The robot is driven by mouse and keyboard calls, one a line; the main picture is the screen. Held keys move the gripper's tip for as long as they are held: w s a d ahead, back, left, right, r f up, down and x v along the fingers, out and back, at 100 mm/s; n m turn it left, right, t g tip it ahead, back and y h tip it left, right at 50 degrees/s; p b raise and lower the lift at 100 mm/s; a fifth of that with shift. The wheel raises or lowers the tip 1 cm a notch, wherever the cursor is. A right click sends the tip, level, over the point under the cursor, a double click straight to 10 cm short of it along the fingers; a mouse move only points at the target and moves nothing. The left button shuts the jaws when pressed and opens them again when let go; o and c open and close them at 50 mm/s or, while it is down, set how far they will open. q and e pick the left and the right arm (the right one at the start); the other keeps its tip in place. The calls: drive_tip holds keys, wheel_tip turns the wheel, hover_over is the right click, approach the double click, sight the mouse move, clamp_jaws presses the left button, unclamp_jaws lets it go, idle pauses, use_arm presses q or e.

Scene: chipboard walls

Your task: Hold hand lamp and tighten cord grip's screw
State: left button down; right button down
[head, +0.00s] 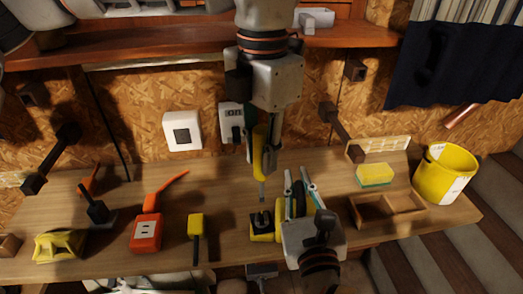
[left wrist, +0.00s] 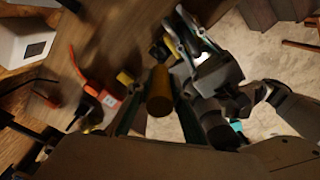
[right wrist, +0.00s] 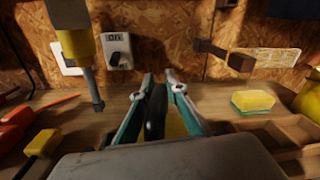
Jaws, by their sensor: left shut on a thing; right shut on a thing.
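My left gripper (head: 262,165) comes down from the top of the head view and is shut on the yellow handle of a screwdriver (head: 260,140). The handle (left wrist: 160,92) shows end-on in the left wrist view. My right gripper (head: 299,190) is shut on the yellow and black hand lamp (head: 280,218) at the bench's front. Between its fingers is a dark rounded part (right wrist: 155,112) with yellow behind it. The screwdriver tip is close above the lamp's dark end piece (head: 262,220); contact and the screw cannot be made out.
On the bench (head: 222,192) are an orange box (head: 146,232), a yellow-headed tool (head: 196,225) and a yellow block (head: 60,246) at left. A sponge (head: 376,174), wooden tray (head: 408,202) and yellow bucket (head: 443,176) stand at right.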

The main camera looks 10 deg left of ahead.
sight(262, 181)
use_arm(q)
drive_tip(key=shift+f, duration=2.15)
use_arm(e)
drive_tip(key=shift+f, duration=0.2)
use_arm(q)
drive_tip(key=shift+f, duration=1.25)
drive_tip(key=shift+m, duration=1.9)
drive_tip(key=shift+n, duration=0.7)
drive_tip(key=shift+r, duration=0.2)
